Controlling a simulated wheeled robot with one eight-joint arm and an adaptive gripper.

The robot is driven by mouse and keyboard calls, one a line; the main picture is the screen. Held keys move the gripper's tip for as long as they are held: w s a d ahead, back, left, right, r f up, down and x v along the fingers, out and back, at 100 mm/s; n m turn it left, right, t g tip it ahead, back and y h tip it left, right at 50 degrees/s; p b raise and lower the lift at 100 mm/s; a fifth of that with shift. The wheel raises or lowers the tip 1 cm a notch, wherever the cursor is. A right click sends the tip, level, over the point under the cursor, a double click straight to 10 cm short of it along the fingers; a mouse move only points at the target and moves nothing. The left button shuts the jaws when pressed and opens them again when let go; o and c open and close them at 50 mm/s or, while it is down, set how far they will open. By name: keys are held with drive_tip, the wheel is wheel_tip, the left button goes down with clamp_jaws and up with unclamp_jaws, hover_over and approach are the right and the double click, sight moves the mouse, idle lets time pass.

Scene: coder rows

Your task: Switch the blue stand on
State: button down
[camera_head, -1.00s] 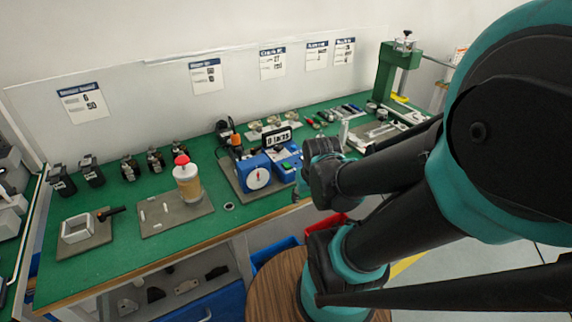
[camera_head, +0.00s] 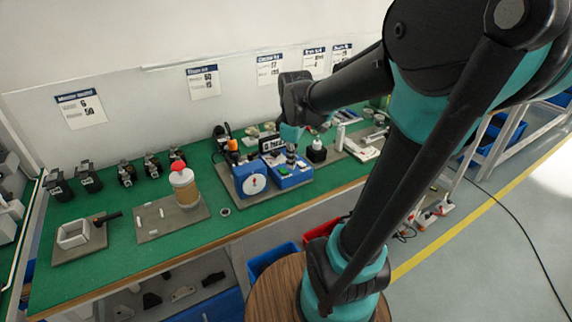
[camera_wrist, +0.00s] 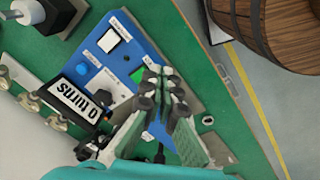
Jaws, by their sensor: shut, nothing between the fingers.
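The blue stand (camera_head: 288,176) sits on the green bench, with a blue box with a white dial beside it on the left. In the wrist view the blue stand (camera_wrist: 150,47) shows a black-and-white square part (camera_wrist: 113,36), a green button (camera_wrist: 137,74) and a display (camera_wrist: 80,100) reading "0 turns" upside down. My gripper (camera_wrist: 164,74) is shut and empty, its fingertips over the stand close to the green button. Contact cannot be told. In the head view my gripper (camera_head: 291,146) hangs above the stand, and its tips are hard to make out.
A jar with a red knob (camera_head: 184,184) stands on a grey plate to the left. A black-and-white device (camera_head: 316,151) stands to the right of the stand. Several black devices line the back left. Bare green bench (camera_head: 185,240) lies along the front.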

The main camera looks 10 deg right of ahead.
sight(285, 171)
drive_tip(key=w+a+r+n+g, duration=0.2)
drive_tip(key=w+r+n, duration=0.4)
drive_tip(key=r+n, duration=0.3)
drive_tip(key=shift+r+n+g, duration=0.3)
drive_tip(key=shift+n, duration=0.3)
drive_tip(key=shift+f, duration=0.15)
drive_tip(key=f, duration=0.4)
drive_tip(key=s+f, duration=0.1)
drive_tip(key=f, duration=0.8)
drive_tip(key=shift+s+d+f, duration=0.3)
drive_tip(key=shift+s+f, duration=0.05)
